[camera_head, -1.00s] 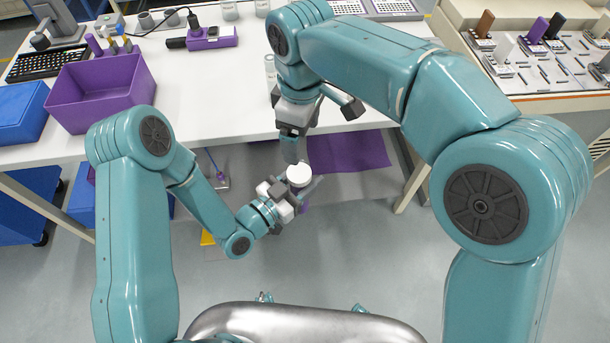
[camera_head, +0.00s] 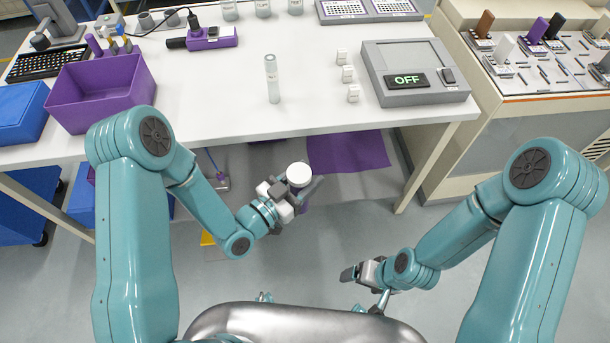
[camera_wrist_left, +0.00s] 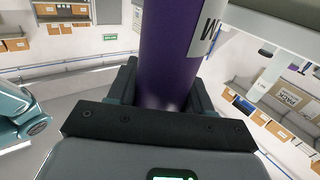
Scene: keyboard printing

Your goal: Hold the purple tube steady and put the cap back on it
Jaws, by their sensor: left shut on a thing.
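The purple tube (camera_head: 304,208) is mostly hidden in the head view by the white cap (camera_head: 299,174) over its top and by my left gripper (camera_head: 293,192). The cap sits at the tube's top end; whether it is fully seated I cannot tell. My left gripper is shut on the tube, in front of the table. In the left wrist view the purple tube (camera_wrist_left: 169,50) stands between the fingers, with part of a white label showing; its cap is out of that view. My right gripper (camera_head: 350,274) is low, well apart from the tube, with no object visible in it; its jaw opening is unclear.
The white table (camera_head: 225,105) has its front edge just beyond the tube. A clear labelled tube (camera_head: 272,80) stands on it, with several small white blocks (camera_head: 347,73) and a device reading OFF (camera_head: 405,80) to the right. A purple bin (camera_head: 95,100) is at left.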

